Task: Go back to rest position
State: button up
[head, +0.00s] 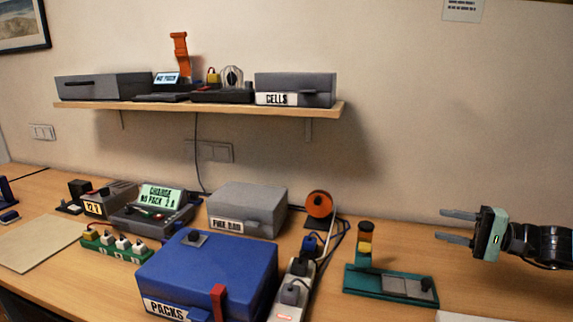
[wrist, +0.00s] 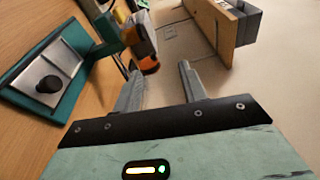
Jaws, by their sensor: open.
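My gripper (head: 457,227) is at the right of the head view, raised above the table's right part, with its fingers pointing left. Its two fingers are apart and nothing is between them. The fingers also show in the wrist view (wrist: 160,88), spread and empty. In the head view my gripper is to the right of and above the green stand (head: 362,281), which holds a dark and orange upright piece (head: 365,246). The same green stand (wrist: 82,38) is at the left in the wrist view.
A blue PACKS box (head: 205,265), a grey FIRE BAG box (head: 248,208) and a power strip (head: 291,292) crowd the table's middle. A wooden shelf (head: 215,109) with grey boxes hangs on the wall. An orange reel (head: 319,204) stands at the back. Air around my gripper looks clear.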

jog(key=s+a+f+n+g+h+b, duration=0.1)
jog(key=s+a+f+n+g+h, duration=0.25)
jog(key=s+a+g, duration=0.55)
jog(key=s+a+f+n+g+h+b, duration=0.25)
jog(key=s+a+f+n, duration=0.3)
jog(key=a, duration=0.75)
jog(key=s+r+n+t+h+b, duration=0.1)
jog(key=s+h, duration=0.3)
jog(key=s, duration=0.5)
jog(key=s+a+r+n+t+h+b, duration=0.1)
jog(key=s+r+n+t+h, duration=0.1)
jog(key=s, duration=0.7)
jog(key=shift+s+a+r+n+h+b, duration=0.35)
jog(key=shift+r+n+h+b, duration=0.1)
jog(key=shift+n+h, duration=1)
